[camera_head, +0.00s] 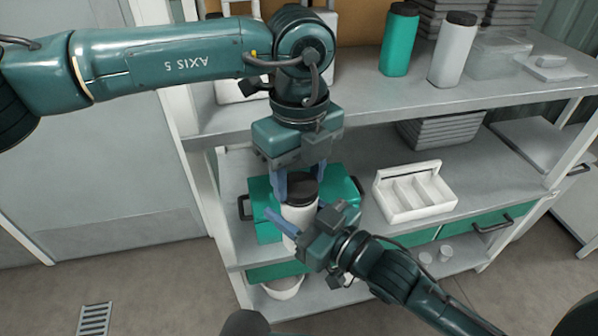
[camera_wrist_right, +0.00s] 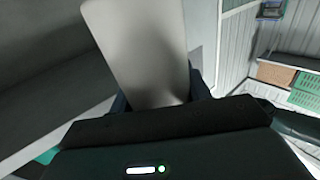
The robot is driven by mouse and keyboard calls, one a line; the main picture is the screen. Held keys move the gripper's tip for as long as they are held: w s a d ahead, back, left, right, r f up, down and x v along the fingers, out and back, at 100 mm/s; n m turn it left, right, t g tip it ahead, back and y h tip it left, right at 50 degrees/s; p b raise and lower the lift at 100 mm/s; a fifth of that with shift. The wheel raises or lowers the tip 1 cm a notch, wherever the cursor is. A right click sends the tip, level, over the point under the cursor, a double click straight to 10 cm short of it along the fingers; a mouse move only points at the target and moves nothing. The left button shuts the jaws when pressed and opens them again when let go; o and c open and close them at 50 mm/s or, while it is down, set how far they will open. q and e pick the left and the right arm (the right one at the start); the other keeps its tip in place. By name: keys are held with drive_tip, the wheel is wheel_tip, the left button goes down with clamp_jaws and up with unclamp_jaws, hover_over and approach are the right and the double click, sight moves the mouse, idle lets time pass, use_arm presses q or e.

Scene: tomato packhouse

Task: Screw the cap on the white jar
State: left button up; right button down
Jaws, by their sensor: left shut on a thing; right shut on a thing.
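The white jar (camera_head: 299,214) stands upright in front of the shelf, in front of a green box. Its dark cap (camera_head: 302,191) sits on top, level as far as I can see; the thread is hidden. My left gripper (camera_head: 298,180) comes down from above, its blue fingers shut on the cap from both sides. My right gripper (camera_head: 300,226) reaches in from the lower right, shut on the jar's body below the cap. In the right wrist view the jar's pale body (camera_wrist_right: 140,50) rises between the fingers, and the cap is out of frame.
The green box (camera_head: 262,213) with dark handles lies close behind the jar. A white divided caddy (camera_head: 391,211) stands right of it on the same shelf. A green bottle (camera_head: 399,43) and a white bottle (camera_head: 452,53) stand above. A bowl (camera_head: 284,290) is below.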

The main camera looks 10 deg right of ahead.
use_arm(q)
drive_tip(key=c, duration=0.4)
drive_tip(key=shift+o, duration=0.2)
